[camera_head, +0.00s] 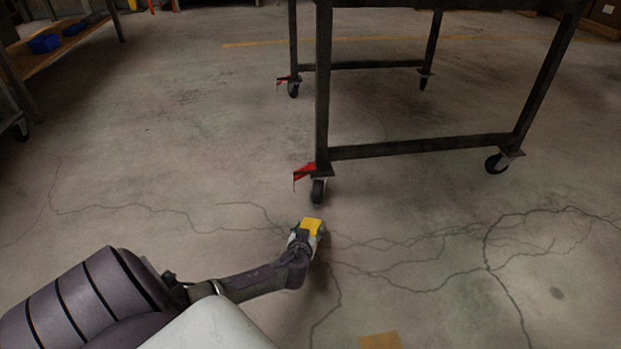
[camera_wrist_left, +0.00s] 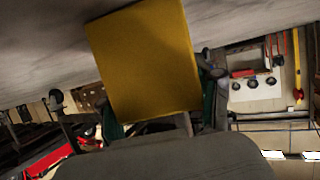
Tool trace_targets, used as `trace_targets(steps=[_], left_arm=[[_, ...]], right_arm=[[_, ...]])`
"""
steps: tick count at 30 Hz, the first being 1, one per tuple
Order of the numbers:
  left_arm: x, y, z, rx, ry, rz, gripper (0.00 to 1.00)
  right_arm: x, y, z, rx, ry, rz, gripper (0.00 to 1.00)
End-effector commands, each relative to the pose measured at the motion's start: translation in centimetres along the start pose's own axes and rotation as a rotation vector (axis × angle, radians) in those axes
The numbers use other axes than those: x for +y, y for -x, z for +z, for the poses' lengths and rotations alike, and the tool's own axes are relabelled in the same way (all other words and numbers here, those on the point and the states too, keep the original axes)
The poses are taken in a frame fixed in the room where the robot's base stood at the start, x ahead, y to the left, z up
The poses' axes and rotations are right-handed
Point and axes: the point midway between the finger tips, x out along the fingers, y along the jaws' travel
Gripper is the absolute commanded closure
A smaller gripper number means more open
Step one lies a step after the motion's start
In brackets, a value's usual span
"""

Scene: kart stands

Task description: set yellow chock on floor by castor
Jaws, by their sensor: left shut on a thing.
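My left gripper (camera_head: 308,236) is shut on the yellow chock (camera_head: 312,225). It holds the chock in front of the nearest castor (camera_head: 318,190) of the dark metal stand, with a gap between them in the head view. In the left wrist view the chock (camera_wrist_left: 145,60) fills the upper middle, between the fingers of the gripper (camera_wrist_left: 160,122). I cannot tell whether the chock touches the floor. A red brake lever (camera_head: 304,172) sticks out to the left above the castor. My right gripper is not in view.
The stand's frame (camera_head: 420,147) rises over the castors, with other castors at the right (camera_head: 497,163) and behind (camera_head: 293,89). A yellow-orange patch (camera_head: 380,341) is on the floor at the bottom edge. A shelf with blue bins (camera_head: 44,43) is at upper left. The cracked floor around is clear.

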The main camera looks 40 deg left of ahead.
Motion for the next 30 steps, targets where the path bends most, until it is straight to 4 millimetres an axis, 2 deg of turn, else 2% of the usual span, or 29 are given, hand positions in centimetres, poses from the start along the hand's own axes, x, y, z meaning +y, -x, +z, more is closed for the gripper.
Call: trace_targets(steps=[10, 11, 16, 30], left_arm=[[0.01, -0.08, 0.3, 0.001, 0.002, 0.0, 0.89], [0.01, -0.06, 0.37, -0.001, 0.002, 0.0, 0.35], [0.01, -0.02, 0.26, -0.001, 0.001, 0.0, 0.07], [0.12, 0.02, -0.24, -0.001, 0.002, 0.001, 0.06]], right_arm=[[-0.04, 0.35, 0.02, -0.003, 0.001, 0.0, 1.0], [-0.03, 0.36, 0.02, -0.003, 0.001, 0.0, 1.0], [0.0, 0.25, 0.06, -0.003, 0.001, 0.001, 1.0], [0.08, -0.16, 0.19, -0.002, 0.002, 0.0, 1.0]])
